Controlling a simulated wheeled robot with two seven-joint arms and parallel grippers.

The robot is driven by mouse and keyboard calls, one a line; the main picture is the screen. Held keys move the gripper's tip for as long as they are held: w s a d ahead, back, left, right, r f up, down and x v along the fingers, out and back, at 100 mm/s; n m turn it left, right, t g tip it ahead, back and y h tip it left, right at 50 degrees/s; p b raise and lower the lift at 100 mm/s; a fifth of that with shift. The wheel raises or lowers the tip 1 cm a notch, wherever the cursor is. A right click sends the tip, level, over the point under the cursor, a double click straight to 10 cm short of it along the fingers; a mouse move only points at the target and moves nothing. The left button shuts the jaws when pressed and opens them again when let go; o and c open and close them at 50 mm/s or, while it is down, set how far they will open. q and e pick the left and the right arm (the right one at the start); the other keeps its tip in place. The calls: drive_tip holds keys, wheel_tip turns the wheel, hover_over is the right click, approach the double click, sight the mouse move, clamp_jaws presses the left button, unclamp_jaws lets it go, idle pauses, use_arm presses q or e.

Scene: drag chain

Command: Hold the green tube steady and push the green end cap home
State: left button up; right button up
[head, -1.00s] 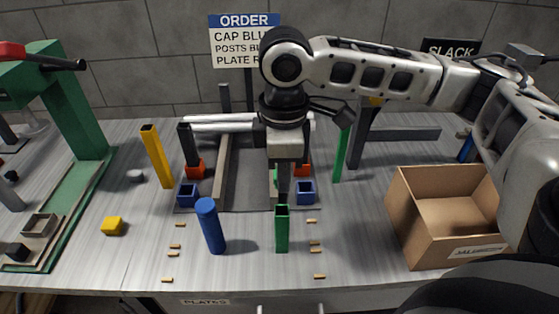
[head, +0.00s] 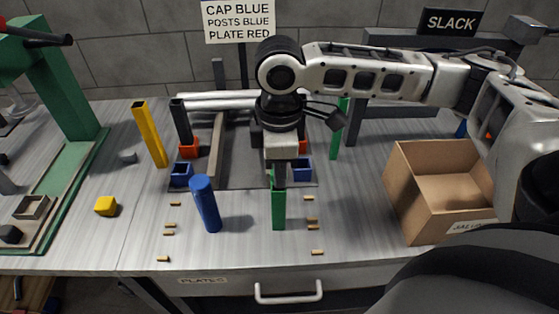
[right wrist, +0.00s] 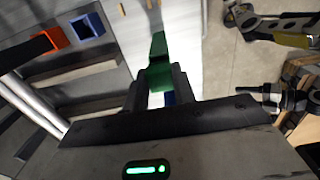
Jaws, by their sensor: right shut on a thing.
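The green tube (head: 278,212) stands upright near the front of the table. My right gripper (head: 279,183) is directly over its top, which the fingers partly hide. The gripper is shut on a green piece that looks like the green end cap; a block of it shows between the fingers in the right wrist view (right wrist: 158,77). A darker green part shows just beyond it there. How far the cap sits in the tube cannot be told. My left gripper is not in view.
A blue post (head: 206,205) stands just left of the tube. Small brass pins lie on both sides. Blue and orange sockets stand behind, including a blue one (head: 303,168). An open cardboard box (head: 400,205) is at right; a yellow block (head: 106,206) lies at left.

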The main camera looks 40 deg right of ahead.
idle(0.5)
drive_tip(key=shift+p, duration=0.75)
idle(0.6)
drive_tip(key=shift+f, duration=0.85)
idle(0.6)
drive_tip(key=o, duration=1)
